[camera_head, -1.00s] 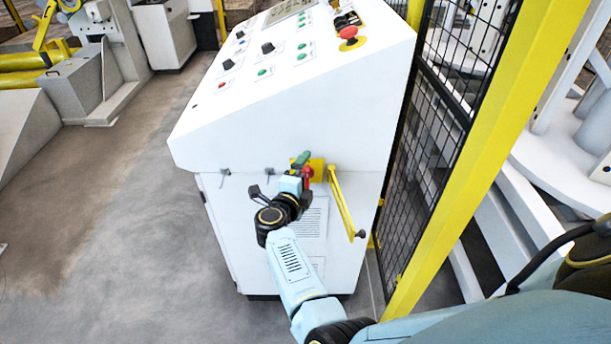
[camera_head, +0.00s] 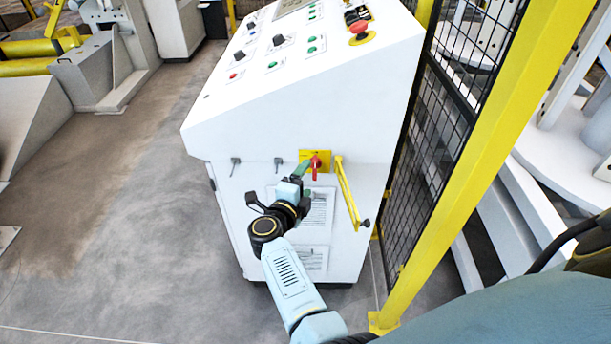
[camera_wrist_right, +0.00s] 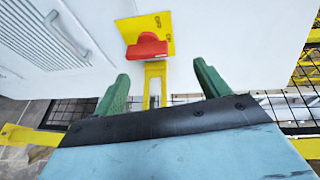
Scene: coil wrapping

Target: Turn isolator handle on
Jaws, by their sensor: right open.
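The isolator handle (camera_head: 315,168) is a red handle on a yellow plate (camera_head: 306,155), on the side of the white control cabinet. In the right wrist view the red handle (camera_wrist_right: 147,47) lies ahead of my fingertips, on its yellow plate (camera_wrist_right: 158,27) with small dark lettering. My right gripper (camera_head: 303,168) is just in front of and beside the handle in the head view. In the wrist view its green fingers (camera_wrist_right: 162,75) are spread, with nothing between them, and the handle is beyond them. My left gripper is not in view.
The white cabinet (camera_head: 300,110) has buttons and a red emergency stop (camera_head: 359,28) on its sloped top. A yellow bar (camera_head: 346,190) sticks out right of the handle. A yellow-framed mesh fence (camera_head: 430,170) stands close on the right. The floor at left is clear.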

